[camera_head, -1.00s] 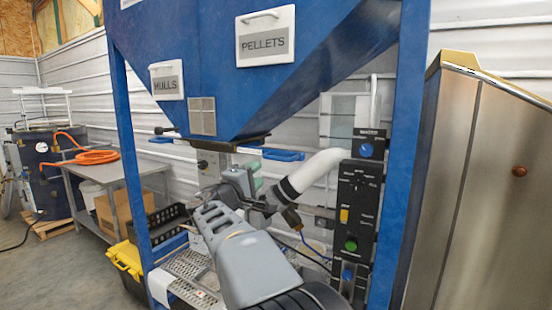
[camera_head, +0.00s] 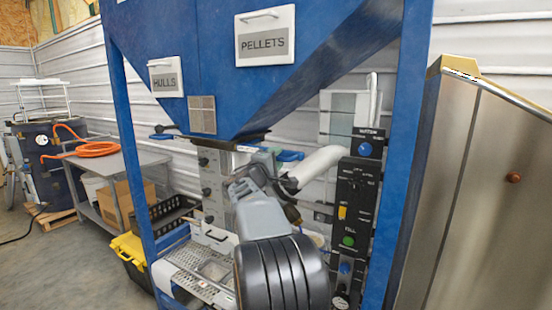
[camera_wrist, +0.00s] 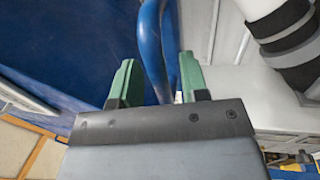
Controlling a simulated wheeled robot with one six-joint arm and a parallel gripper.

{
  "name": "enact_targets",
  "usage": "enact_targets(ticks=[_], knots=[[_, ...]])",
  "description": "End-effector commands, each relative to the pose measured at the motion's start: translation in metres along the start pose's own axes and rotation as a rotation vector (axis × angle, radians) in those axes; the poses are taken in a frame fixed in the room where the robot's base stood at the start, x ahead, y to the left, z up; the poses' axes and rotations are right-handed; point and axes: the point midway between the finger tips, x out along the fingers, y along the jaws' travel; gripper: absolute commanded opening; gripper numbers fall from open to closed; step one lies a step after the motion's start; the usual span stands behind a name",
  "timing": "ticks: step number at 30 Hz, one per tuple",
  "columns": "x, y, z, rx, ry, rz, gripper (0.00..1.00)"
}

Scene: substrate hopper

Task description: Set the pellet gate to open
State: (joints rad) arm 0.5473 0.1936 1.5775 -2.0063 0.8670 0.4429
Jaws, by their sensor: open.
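The blue hopper carries a white PELLETS label (camera_head: 265,36). Under its outlet, a blue handle (camera_head: 291,156) sticks out to the right, and I take it for the pellet gate's handle. My gripper (camera_head: 264,162) is just left of this handle and partly covers it. In the wrist view, my green fingers (camera_wrist: 157,80) are open. The blue bar of the handle (camera_wrist: 152,40) runs between them, lengthwise. I cannot tell how deep it sits or whether a finger touches it. The gate plate itself is hidden.
A white pipe with a dark collar (camera_wrist: 285,35) is close on the right of my fingers. A black control panel (camera_head: 356,200) stands right of my arm. A HULLS label (camera_head: 165,77) and another blue handle (camera_head: 163,136) are on the left. Blue frame posts (camera_head: 125,130) flank the space.

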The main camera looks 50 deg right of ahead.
Motion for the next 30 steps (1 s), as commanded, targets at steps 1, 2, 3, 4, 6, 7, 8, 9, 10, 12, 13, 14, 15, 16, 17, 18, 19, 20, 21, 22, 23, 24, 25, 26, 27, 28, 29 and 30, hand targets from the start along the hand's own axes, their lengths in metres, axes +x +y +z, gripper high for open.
enact_targets(ticks=[1,2,3,4,6,7,8,9,10,12,13,14,15,16,17,18,19,20,21,22,23,24,25,26,27,28,29,30], knots=[[0.000,0.000,0.000,0.000,0.000,0.000,0.41],[0.000,0.000,0.000,0.000,0.000,0.000,0.41],[0.000,0.000,0.000,0.000,0.000,0.000,0.41],[0.000,0.000,0.000,0.000,0.000,0.000,0.41],[0.000,0.000,0.000,0.000,0.000,0.000,0.34],[0.000,0.000,0.000,0.000,0.000,0.000,0.31],[0.000,0.000,0.000,0.000,0.000,0.000,0.28],[0.000,0.000,0.000,0.000,0.000,0.000,0.25],[0.000,0.000,0.000,0.000,0.000,0.000,0.22],[0.000,0.000,0.000,0.000,0.000,0.000,0.15],[0.000,0.000,0.000,0.000,0.000,0.000,0.12],[0.000,0.000,0.000,0.000,0.000,0.000,0.09],[0.000,0.000,0.000,0.000,0.000,0.000,0.06],[0.000,0.000,0.000,0.000,0.000,-0.001,0.03],[0.000,0.000,0.000,0.000,0.000,-0.001,0.00],[0.000,0.000,0.000,0.000,0.000,-0.001,0.00],[0.000,0.000,0.000,0.000,0.000,-0.001,0.00],[0.000,0.000,0.000,0.000,0.000,-0.001,0.00],[0.000,0.000,0.000,0.000,0.000,-0.001,0.00],[0.000,0.000,0.000,0.000,0.000,-0.001,0.00],[0.000,0.000,0.000,0.000,0.000,-0.001,0.00],[0.000,0.000,0.000,0.000,0.000,-0.001,0.00],[0.000,0.000,0.000,0.000,0.000,-0.001,0.00],[0.000,0.000,0.000,0.000,0.000,-0.001,0.00],[0.000,-0.001,0.001,0.000,-0.001,0.000,0.00],[-0.001,-0.002,0.003,0.000,-0.002,0.000,0.00],[-0.001,-0.004,0.006,0.001,-0.003,0.000,0.00],[-0.001,-0.005,0.011,0.002,-0.004,0.000,0.00]])
